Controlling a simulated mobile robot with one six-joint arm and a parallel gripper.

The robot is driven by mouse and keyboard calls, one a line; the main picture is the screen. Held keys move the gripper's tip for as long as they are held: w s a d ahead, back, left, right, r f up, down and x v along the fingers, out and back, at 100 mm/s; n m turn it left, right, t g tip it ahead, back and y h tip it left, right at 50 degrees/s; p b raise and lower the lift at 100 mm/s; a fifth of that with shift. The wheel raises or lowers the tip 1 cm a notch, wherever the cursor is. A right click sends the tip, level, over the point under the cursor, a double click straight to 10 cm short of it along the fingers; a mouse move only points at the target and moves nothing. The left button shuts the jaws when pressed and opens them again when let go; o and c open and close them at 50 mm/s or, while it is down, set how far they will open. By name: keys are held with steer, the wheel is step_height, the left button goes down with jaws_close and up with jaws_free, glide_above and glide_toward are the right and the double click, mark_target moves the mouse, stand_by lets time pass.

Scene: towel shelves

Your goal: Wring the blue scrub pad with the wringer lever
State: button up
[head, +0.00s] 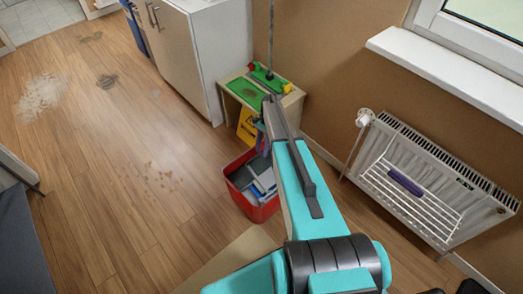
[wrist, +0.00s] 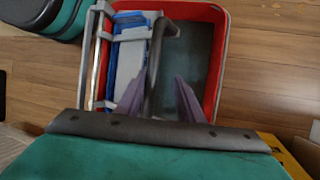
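The wringer (wrist: 101,62) is a grey frame on the left part of the red bucket (wrist: 222,50) in the wrist view. A blue pad (wrist: 131,20) lies in it, mostly covered by a pale grey plate (wrist: 130,58). The wringer lever (wrist: 160,50) is a dark grey bent bar that runs down between my fingers. My gripper (wrist: 162,82) has two purple fingers, spread apart with a gap around the bar. Whether either finger touches the bar I cannot tell. In the head view my arm partly hides the bucket (head: 234,194) and my gripper (head: 261,138).
A small wooden stand (head: 291,101) with green pads and a yellow sign (head: 246,127) are behind the bucket. A white radiator (head: 420,180) with a rack is at the right. White cabinets (head: 205,50) stand at the back. The floor to the left is open, with several dirty patches.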

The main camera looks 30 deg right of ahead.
steer(key=p+v, duration=0.3)
steer(key=v, duration=0.4)
steer(key=shift+r, duration=0.2)
stand_by(0.9)
steer(key=shift+d, duration=0.1)
stand_by(0.6)
steer(key=b+v, duration=1)
steer(key=v, duration=0.3)
steer(key=shift+w+d+r, duration=0.15)
steer(key=shift+d+r, duration=0.05)
steer(key=shift+r, duration=0.05)
stand_by(0.4)
steer(key=shift+c, duration=0.2)
